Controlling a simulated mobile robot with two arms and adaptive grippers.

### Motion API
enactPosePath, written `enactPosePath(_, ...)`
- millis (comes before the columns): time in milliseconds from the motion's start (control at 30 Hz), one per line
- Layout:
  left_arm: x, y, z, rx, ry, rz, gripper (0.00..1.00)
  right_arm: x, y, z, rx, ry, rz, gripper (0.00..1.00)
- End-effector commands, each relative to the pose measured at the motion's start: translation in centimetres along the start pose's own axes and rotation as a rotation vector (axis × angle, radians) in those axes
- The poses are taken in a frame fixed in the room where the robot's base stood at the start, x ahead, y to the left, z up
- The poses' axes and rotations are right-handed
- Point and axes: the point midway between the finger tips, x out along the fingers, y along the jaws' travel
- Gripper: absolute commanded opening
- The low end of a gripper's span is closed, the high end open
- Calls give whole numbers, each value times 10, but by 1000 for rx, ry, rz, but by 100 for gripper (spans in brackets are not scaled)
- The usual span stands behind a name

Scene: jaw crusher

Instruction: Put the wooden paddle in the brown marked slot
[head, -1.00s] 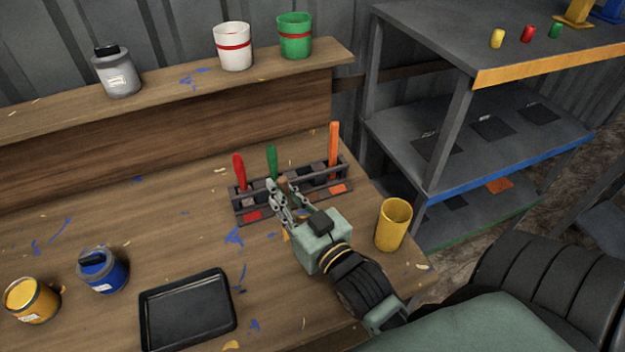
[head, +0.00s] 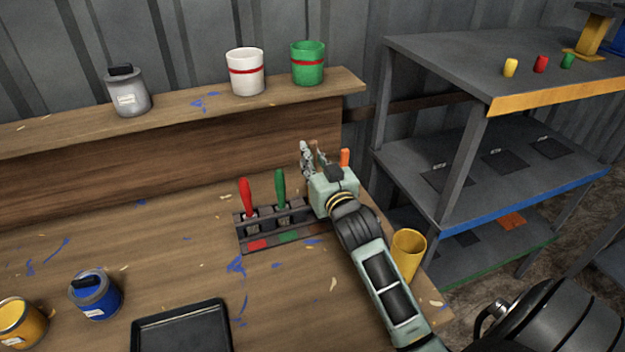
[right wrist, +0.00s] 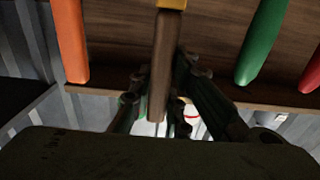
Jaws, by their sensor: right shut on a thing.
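My right gripper (head: 314,153) is shut on the wooden paddle, whose brown handle (right wrist: 163,70) stands between the fingers in the right wrist view. In the head view only a small brown bit of it shows at the fingers; its lower end is hidden. The gripper is at the right half of the dark slotted rack (head: 242,232), between the green-handled tool (head: 280,188) and the orange-handled tool (head: 345,157). A brownish mark (head: 314,228) on the rack's front, right of the green mark, is partly in my arm's shadow. I cannot tell whether the paddle is in its slot. My left gripper is out of view.
A red-handled tool (head: 247,197) stands at the rack's left. A yellow cup (head: 409,249) stands close beside my right forearm. A black tray (head: 182,328) and paint cans (head: 97,297) are at the front left. The bench middle is clear.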

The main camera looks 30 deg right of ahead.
Motion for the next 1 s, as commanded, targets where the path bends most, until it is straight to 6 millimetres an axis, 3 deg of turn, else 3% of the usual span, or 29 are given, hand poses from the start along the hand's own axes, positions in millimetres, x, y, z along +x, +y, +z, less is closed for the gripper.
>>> enactPosePath(333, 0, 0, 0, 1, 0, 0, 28, 0, 0, 41, 0, 0, 0, 0)
enactPosePath(733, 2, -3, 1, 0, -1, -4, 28, 0, 0, 47, -1, 2, -1, 0)
enactPosePath(767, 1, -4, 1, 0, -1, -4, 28, 0, 0, 46, -1, 2, -1, 18)
enactPosePath(933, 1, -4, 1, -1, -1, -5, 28, 0, 0, 46, -1, 2, -1, 33)
enactPosePath(1000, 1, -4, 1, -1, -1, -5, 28, 0, 0, 46, -1, 2, -1, 35)
